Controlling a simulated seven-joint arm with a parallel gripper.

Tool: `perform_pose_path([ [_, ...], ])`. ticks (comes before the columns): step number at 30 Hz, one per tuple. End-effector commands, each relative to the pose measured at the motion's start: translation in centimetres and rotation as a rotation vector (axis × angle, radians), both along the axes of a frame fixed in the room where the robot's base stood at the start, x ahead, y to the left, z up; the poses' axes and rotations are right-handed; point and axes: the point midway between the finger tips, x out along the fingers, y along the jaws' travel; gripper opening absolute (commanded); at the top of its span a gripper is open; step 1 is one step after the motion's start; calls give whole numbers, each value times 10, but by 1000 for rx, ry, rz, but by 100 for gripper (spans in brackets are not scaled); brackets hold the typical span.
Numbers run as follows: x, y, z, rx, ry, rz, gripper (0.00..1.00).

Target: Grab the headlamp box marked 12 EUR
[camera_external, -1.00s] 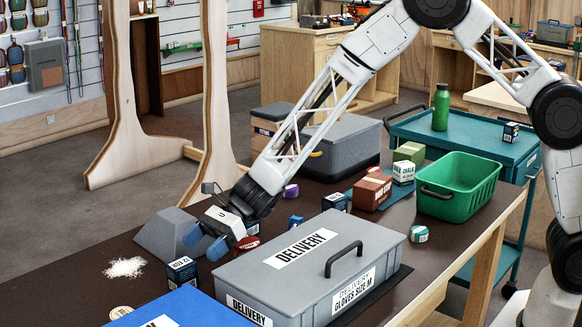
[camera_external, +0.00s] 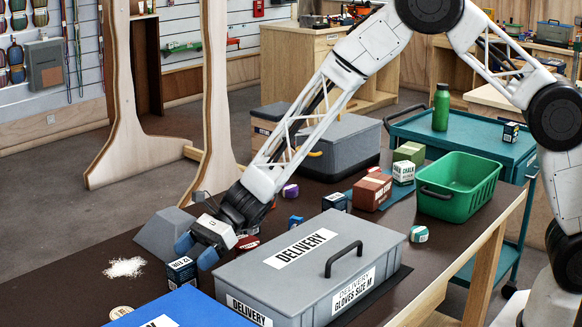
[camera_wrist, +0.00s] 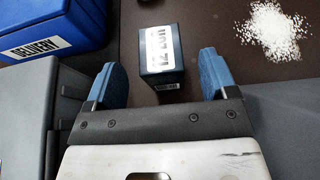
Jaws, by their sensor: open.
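A small dark blue box (camera_external: 182,271) stands on the brown table, left of the grey delivery case. In the wrist view its top label (camera_wrist: 158,45) appears to read "12 EUR", and the box (camera_wrist: 161,82) lies ahead of and between my two blue fingers. My gripper (camera_external: 196,250) is open and empty, just above and behind the box in the external view. In the wrist view my gripper (camera_wrist: 165,75) has a finger on either side of the box, with a gap at each side. Other small boxes, such as a dark one (camera_external: 335,202), stand farther back; their labels are too small to read.
The grey lidded delivery case (camera_external: 300,262) stands close on the right of the box. A blue case (camera_external: 170,312) is in front. A grey wedge-shaped block (camera_external: 160,234) is behind my gripper. White powder (camera_external: 125,267) lies on the table to the left.

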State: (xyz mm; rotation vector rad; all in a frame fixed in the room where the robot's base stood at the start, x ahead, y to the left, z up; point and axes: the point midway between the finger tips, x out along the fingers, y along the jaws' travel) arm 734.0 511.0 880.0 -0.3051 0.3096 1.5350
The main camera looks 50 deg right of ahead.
Motion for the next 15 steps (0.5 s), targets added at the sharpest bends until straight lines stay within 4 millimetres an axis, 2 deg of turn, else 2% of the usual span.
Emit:
perform_pose_path([
  [15,1,43,-17,0,1,0,79],
])
